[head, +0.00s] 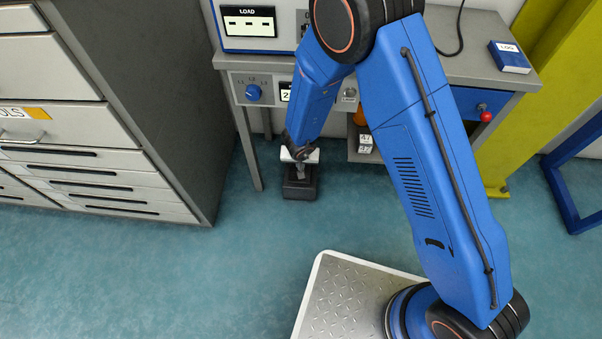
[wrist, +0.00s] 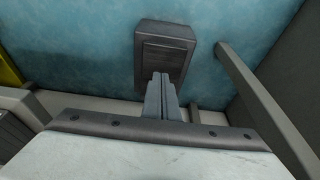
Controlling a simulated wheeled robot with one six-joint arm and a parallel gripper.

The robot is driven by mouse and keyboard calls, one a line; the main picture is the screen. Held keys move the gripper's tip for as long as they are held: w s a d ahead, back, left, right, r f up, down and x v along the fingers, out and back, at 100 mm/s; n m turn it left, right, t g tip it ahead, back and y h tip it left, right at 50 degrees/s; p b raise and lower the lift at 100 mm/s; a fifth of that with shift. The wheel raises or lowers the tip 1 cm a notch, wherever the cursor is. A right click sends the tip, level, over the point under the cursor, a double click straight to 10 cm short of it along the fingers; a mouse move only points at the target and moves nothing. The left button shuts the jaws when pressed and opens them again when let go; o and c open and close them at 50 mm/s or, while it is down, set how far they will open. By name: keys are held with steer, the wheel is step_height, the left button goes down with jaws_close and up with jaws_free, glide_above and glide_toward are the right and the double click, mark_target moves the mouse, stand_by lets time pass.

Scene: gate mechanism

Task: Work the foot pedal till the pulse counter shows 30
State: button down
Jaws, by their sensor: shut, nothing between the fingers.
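The foot pedal (head: 299,190) is a dark box on the floor in front of the bench. It also shows in the wrist view (wrist: 165,32), with a ridged top plate. My gripper (head: 301,173) points down over the pedal, its fingers shut and empty. In the wrist view the fingertips (wrist: 160,80) overlap the near part of the pedal plate; I cannot tell whether they touch it. A small white display (head: 285,95) on the bench front shows a digit 2, the rest hidden behind my arm. I cannot tell whether it is the pulse counter.
The bench (head: 240,62) carries a LOAD screen (head: 249,22) showing dashes. A blue knob (head: 253,92) is on its front, a red-knobbed lever (head: 486,116) at its right. Grey drawer cabinets (head: 120,120) stand left; a bench leg (head: 250,150) is near the pedal.

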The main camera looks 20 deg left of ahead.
steer(key=x, duration=0.4)
steer(key=shift+s+f, duration=0.1)
steer(key=shift+f, duration=1.8)
steer(key=shift+f, duration=0.5)
steer(key=shift+s+d+f, duration=0.1)
steer(key=shift+s+f, duration=0.1)
steer(key=shift+f, duration=0.35)
steer(key=shift+s+d+f, duration=0.1)
steer(key=shift+s+f, duration=0.1)
steer(key=shift+f, duration=0.4)
steer(key=shift+s, duration=0.1)
